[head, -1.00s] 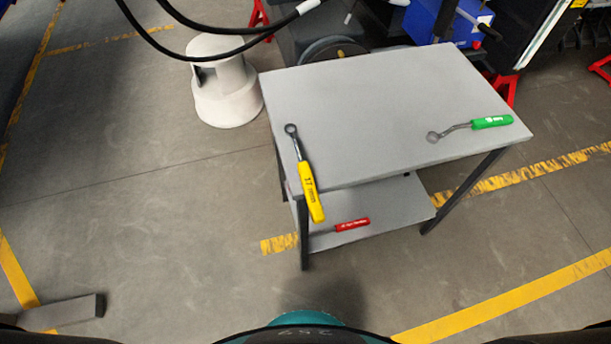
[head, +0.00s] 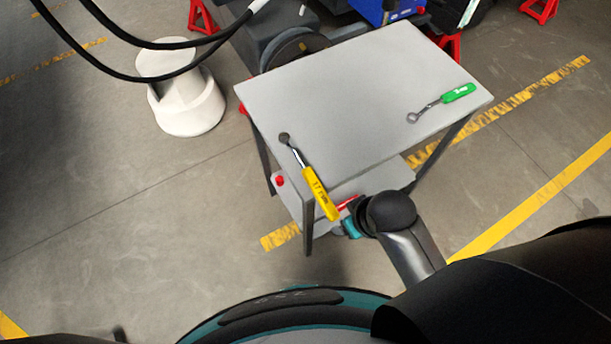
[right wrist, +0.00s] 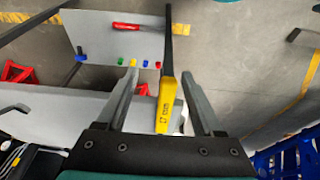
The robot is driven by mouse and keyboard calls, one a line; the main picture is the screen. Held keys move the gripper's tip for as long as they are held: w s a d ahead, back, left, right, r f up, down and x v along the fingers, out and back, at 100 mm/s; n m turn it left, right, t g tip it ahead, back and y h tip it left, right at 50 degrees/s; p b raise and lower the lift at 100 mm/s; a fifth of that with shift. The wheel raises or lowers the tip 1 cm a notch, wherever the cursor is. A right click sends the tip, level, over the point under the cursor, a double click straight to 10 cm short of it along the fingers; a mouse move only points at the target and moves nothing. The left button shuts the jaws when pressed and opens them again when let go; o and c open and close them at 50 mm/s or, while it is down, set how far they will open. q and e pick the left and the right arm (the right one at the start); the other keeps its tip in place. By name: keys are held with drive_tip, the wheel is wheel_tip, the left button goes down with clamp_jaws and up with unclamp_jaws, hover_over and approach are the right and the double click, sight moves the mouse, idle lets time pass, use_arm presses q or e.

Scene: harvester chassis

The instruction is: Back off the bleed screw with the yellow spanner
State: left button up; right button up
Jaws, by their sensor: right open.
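The yellow spanner (head: 319,193) lies on the grey table (head: 365,95). Its ring end is on the top near the left edge, and its handle sticks out past the front edge. In the right wrist view its handle (right wrist: 166,104) shows between the two fingers of my right gripper (right wrist: 158,73). The fingers are open and stand apart from the handle on both sides. In the head view my right arm is at the table's front, and its fingers cannot be made out there. My left gripper is out of view. I cannot make out the bleed screw.
A green-handled spanner (head: 443,103) lies on the table's right side. A red-handled tool (right wrist: 136,27) and several small coloured pieces are on the lower shelf (right wrist: 95,30). A dark table leg (right wrist: 168,40) stands close by the handle. A white step stool (head: 187,103) stands left.

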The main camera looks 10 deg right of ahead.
drive_tip(key=w+a+r+n+y, duration=0.2)
drive_tip(key=w+a+r+n, duration=0.3)
drive_tip(key=a+n, duration=0.15)
wheel_tip(320, 180, up, 10)
drive_tip(key=n+g+h+p, duration=0.2)
drive_tip(key=n+g+h, duration=0.1)
drive_tip(key=n, duration=2.7)
hover_over(315, 183)
drive_tip(key=shift+m, duration=0.25)
wheel_tip(315, 183, down, 15)
drive_tip(key=b, duration=0.3)
drive_tip(key=shift+f, duration=0.1)
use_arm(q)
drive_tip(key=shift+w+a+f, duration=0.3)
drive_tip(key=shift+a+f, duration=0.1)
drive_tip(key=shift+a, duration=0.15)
use_arm(e)
clamp_jaws()
